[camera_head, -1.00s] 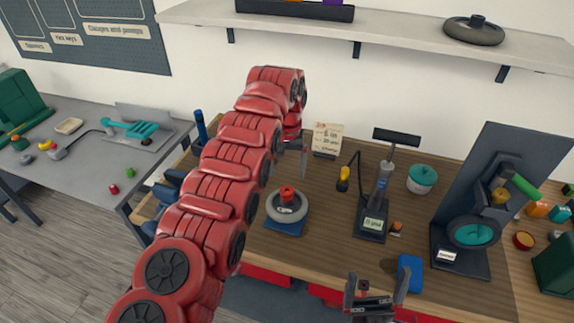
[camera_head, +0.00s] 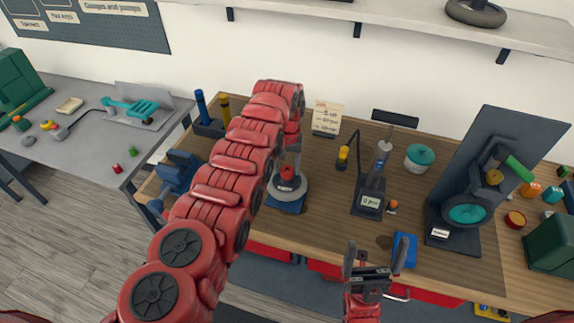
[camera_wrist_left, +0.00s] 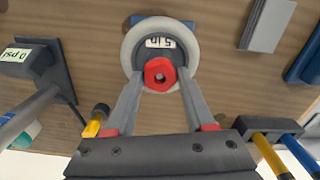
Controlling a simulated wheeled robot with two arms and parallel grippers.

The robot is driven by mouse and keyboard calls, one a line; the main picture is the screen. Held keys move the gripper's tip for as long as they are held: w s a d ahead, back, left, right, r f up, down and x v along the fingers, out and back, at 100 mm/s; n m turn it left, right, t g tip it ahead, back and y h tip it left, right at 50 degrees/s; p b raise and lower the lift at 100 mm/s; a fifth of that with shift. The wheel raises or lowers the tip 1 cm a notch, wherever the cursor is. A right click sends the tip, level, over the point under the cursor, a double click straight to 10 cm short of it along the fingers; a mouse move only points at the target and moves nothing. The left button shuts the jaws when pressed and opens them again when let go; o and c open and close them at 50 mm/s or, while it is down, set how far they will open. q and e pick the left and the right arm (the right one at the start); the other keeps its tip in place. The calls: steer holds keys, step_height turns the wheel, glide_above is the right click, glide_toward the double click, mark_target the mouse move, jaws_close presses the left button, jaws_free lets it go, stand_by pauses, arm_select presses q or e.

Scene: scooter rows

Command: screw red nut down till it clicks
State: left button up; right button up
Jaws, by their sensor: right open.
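The red nut (camera_head: 287,172) sits at the centre of a small grey wheel (camera_head: 301,195) on a blue base (camera_head: 286,207). In the left wrist view the nut (camera_wrist_left: 160,74) is a red ring with a dark hole, in front of a "5 in" label. My left gripper (camera_wrist_left: 160,80) is over the wheel, with one finger on each side of the nut. In the head view the left arm hides part of the wheel's left side. My right gripper (camera_head: 374,256) is open and empty at the table's front edge.
A pump with a gauge (camera_head: 369,200) and a yellow-tipped hose (camera_head: 343,155) stands right of the wheel. A blue block (camera_head: 404,250) lies beside my right gripper. A teal-lidded jar (camera_head: 419,158) and a dark wheel stand (camera_head: 467,213) are further right.

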arm_select(q)
jaws_close()
steer(key=m+b, duration=0.1)
steer(key=m, duration=0.2)
steer(key=shift+f+b, duration=0.1)
steer(key=shift+b, duration=0.2)
steer(key=o, duration=0.6)
jaws_free()
